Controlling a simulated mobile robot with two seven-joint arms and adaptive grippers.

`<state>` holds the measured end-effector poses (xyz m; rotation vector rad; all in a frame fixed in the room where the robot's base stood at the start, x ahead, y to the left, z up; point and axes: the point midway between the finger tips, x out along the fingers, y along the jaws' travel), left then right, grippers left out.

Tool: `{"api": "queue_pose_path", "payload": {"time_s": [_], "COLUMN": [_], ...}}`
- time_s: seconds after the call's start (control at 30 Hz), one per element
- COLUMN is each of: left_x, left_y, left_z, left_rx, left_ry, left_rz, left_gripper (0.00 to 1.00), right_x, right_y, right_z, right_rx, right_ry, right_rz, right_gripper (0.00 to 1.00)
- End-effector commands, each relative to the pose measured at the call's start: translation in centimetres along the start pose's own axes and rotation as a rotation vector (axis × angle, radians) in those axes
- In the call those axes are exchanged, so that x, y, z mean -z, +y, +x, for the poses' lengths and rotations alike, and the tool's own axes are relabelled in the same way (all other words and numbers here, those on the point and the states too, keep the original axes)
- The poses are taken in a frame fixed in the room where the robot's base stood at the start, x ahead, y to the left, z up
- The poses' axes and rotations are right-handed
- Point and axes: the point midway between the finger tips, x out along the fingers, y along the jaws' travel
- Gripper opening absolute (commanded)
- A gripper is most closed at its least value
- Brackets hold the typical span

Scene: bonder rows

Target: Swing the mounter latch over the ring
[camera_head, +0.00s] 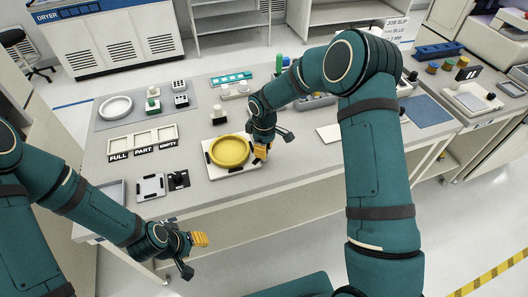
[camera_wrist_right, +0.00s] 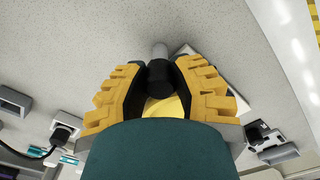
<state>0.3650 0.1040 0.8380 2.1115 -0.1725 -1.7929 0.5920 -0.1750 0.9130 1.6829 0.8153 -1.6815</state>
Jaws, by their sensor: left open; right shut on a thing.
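The mounter (camera_head: 245,167) is a white plate on the table with a round yellow ring (camera_head: 230,151) lying on it. My right gripper (camera_head: 262,152) is at the plate's right edge, beside the ring. In the right wrist view its yellow fingers (camera_wrist_right: 160,88) are closed around the black knob of the mounter latch (camera_wrist_right: 164,74). A grey rod shows beyond the knob, and part of the yellow ring (camera_wrist_right: 165,106) shows behind it. The rest of the latch is hidden by the gripper. My left gripper (camera_head: 201,240) is open and empty in front of the table's front edge.
Left of the mounter are three labelled trays (camera_head: 143,140), a white frame (camera_head: 151,187) and a small black part (camera_head: 178,180). A white round dish (camera_head: 116,107) and small fixtures stand behind. A white sheet (camera_head: 329,133) lies to the right.

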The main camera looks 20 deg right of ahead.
Motion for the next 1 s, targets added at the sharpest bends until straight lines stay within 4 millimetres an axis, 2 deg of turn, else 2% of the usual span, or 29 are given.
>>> {"api": "queue_pose_path", "payload": {"time_s": [0.1, 0.4, 0.7, 1.0], "left_x": [-0.1, -0.7, -1.1, -1.3], "left_y": [-0.3, -0.8, -1.0, -1.2], "left_z": [1.0, 2.2, 3.0, 3.3], "left_rx": [0.002, 0.000, -0.001, -0.001], "left_ry": [0.000, -0.011, -0.020, -0.024], "left_rz": [0.001, 0.004, 0.007, 0.008], "left_gripper": [0.47, 0.47, 0.47, 0.47], "right_x": [0.0, 0.0, 0.0, 0.0], "right_y": [0.0, 0.0, -0.1, 0.0], "right_z": [0.2, 0.1, 0.1, 0.0], "right_rx": [-0.002, -0.002, 0.000, 0.000], "right_ry": [0.000, -0.001, -0.001, -0.001], "right_rz": [0.111, 0.396, 0.659, 0.840], "right_gripper": [0.00, 0.00, 0.00, 0.00]}}
